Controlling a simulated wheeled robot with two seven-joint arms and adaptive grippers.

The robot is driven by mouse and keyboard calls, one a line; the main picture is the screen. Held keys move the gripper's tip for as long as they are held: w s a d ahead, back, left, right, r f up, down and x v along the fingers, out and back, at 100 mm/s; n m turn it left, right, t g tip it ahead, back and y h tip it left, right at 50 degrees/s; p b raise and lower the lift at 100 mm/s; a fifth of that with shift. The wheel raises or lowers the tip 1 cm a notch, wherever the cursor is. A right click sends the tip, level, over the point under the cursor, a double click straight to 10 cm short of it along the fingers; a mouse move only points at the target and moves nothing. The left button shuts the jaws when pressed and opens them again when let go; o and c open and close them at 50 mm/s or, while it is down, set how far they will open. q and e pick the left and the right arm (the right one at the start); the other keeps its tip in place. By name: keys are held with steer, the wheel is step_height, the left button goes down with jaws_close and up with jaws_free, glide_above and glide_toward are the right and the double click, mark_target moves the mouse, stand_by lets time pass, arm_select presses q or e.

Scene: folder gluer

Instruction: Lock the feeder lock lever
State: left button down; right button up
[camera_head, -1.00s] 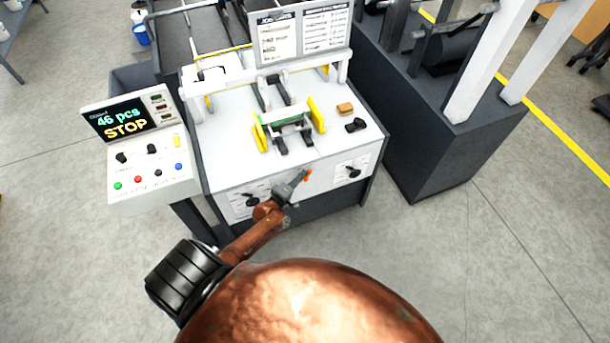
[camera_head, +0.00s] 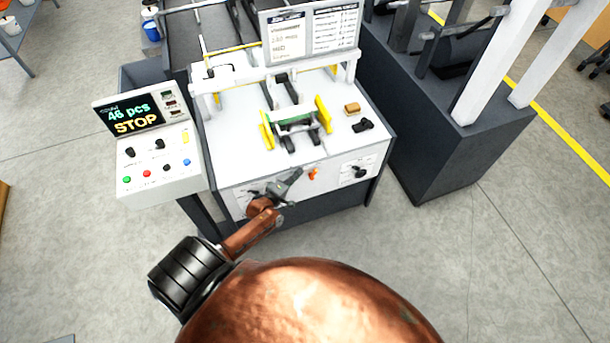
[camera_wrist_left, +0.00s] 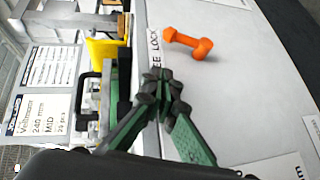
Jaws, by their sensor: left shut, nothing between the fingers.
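The feeder lock lever (camera_head: 312,174) is a small orange handle on the machine's white front panel. In the left wrist view the orange lever (camera_wrist_left: 188,42) lies beside printed lettering that reads in part "LOCK". My left gripper (camera_head: 297,173) is in front of the panel, just left of the lever and apart from it. In the left wrist view the green fingers of the gripper (camera_wrist_left: 160,82) meet at their dark tips, with nothing between them. My right gripper is not seen.
A black knob (camera_head: 360,172) is on the panel to the right; another, at left, is partly behind my gripper. A control box (camera_head: 150,150) reading "46 pcs STOP" stands left. Yellow guides (camera_head: 323,115) and a small tan block (camera_head: 352,109) are on the white top (camera_head: 235,150).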

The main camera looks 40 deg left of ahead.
arm_select(q)
steer(key=v, duration=0.9)
steer(key=shift+d+r, duration=0.25)
steer(key=shift+d, duration=0.05)
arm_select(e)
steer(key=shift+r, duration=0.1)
